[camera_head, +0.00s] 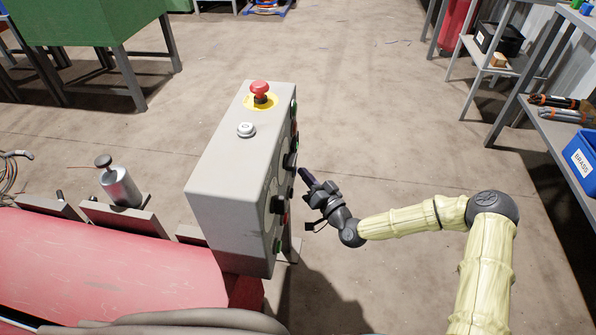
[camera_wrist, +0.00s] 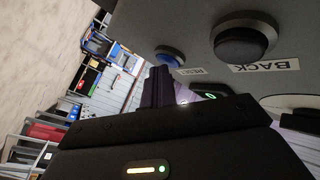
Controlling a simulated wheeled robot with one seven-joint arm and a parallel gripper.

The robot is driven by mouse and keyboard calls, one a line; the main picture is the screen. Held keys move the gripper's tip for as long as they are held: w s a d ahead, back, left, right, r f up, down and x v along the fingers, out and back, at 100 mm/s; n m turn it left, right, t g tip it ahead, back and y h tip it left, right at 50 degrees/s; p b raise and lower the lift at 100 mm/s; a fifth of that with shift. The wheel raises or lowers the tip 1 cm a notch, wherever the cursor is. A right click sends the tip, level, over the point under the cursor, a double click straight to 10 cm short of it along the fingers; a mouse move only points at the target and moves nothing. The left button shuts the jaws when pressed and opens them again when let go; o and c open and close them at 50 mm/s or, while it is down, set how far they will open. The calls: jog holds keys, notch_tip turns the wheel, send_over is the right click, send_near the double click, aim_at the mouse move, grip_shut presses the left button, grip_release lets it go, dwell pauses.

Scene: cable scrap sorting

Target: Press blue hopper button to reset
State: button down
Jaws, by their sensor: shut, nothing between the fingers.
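The blue button (camera_wrist: 170,57) is a round button in a dark ring on the grey control box (camera_wrist: 205,22) in the wrist view. A small label (camera_wrist: 190,72) beside it is too small to read surely. My gripper (camera_wrist: 158,85) is shut and empty, its dark fingertips close to the blue button; I cannot tell whether they touch it. In the head view my gripper (camera_head: 305,175) is beside the right face of the control box (camera_head: 230,165), near its row of buttons. That face is seen edge-on there, so the blue button cannot be made out.
A black button (camera_wrist: 245,42) with a "BACK" label (camera_wrist: 265,65) is near the blue one. A red emergency stop (camera_head: 260,88) and a white button (camera_head: 246,130) are on the box top. A shelf with a blue bin (camera_head: 583,155) stands right. Floor behind the box is clear.

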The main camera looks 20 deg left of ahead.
jog(key=shift+d, duration=0.1)
jog(key=shift+w+d, duration=0.1)
jog(key=shift+d, duration=0.65)
jog(key=d, duration=0.2)
jog(key=w+d, duration=0.1)
jog(key=d, duration=0.2)
jog(key=shift+w+b, duration=0.1)
jog(key=shift+b, duration=0.2)
dwell(0.8)
